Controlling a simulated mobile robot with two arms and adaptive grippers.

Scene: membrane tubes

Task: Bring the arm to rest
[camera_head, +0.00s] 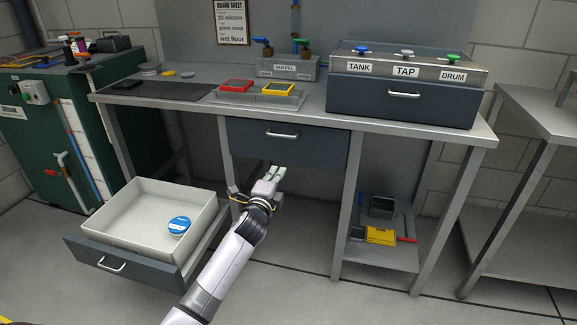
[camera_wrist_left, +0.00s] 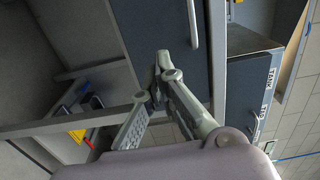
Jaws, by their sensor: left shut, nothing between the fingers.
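My left arm reaches up from the bottom of the head view. Its gripper (camera_head: 272,174) is shut and empty, in front of and just below the closed drawer (camera_head: 290,145) under the bench. In the left wrist view the fingers (camera_wrist_left: 163,68) meet at their tips with nothing between them, and the drawer front (camera_wrist_left: 165,25) lies behind them. My right gripper is in neither view.
The lower shelf (camera_head: 385,254) carries a yellow item and a grey bin. The steel bench (camera_head: 310,108) stands above. The floor at right front looks clear.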

